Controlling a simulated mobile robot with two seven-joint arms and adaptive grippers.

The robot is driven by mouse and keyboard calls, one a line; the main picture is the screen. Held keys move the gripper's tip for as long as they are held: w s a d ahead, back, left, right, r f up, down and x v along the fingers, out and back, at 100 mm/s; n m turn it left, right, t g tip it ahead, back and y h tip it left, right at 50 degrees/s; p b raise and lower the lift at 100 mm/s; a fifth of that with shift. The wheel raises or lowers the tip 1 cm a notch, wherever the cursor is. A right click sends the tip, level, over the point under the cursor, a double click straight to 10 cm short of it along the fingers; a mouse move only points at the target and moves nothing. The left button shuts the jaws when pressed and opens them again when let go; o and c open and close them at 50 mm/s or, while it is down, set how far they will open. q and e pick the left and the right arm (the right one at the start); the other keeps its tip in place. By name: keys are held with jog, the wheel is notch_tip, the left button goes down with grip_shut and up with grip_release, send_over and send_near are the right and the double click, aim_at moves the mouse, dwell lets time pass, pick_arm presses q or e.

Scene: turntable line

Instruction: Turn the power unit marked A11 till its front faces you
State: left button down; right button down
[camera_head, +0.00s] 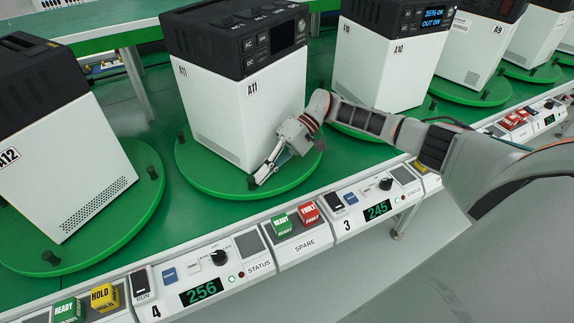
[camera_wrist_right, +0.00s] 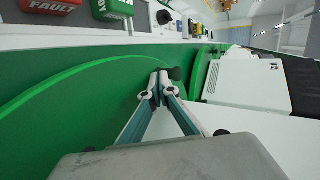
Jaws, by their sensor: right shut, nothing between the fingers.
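The power unit marked A11 (camera_head: 215,115), white with a black top, stands on a round green turntable (camera_head: 205,180). Its face with the dark screen and the AC and DC buttons is turned toward the right of the picture; a plainer side faces left. A black peg (camera_head: 252,183) stands at the turntable's near rim. My right gripper (camera_head: 262,178) is shut and empty, low in front of the unit, with its fingertips close beside that peg. In the wrist view the fingertips (camera_wrist_right: 160,80) are together, by a dark peg (camera_wrist_right: 175,73); contact is unclear. My left gripper is out of view.
Unit A12 (camera_head: 60,150) stands on a turntable at left, A10 (camera_head: 380,65) and A9 (camera_head: 470,50) at right. A control panel (camera_head: 255,245) with buttons and displays runs along the near edge, close below my right gripper. Another peg (camera_head: 180,135) stands on the A11 turntable's left side.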

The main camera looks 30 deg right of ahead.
jog(key=v, duration=1.2)
dwell(0.3)
